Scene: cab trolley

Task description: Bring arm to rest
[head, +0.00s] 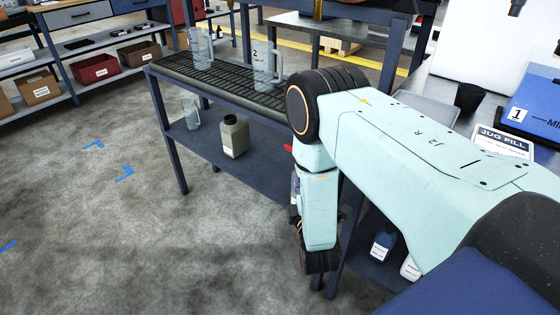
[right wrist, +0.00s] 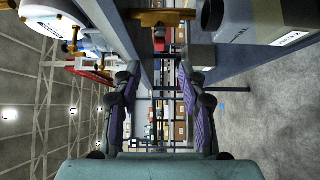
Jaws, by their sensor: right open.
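My right arm comes in from the right in the head view and bends downward beside the dark bench (head: 225,97). Its wrist hangs at the front of the bench, and the gripper itself is mostly hidden there. In the right wrist view my right gripper (right wrist: 161,112) is open, its two purple-padded fingers apart with nothing held between them. My left gripper is in neither view.
Clear jugs (head: 263,66) (head: 201,48) stand on the bench's grid top. A jug (head: 190,114) and beige container (head: 234,137) stand below. Blue (head: 382,244) and white (head: 410,268) bottles sit under my arm. The floor (head: 110,220) at left is open.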

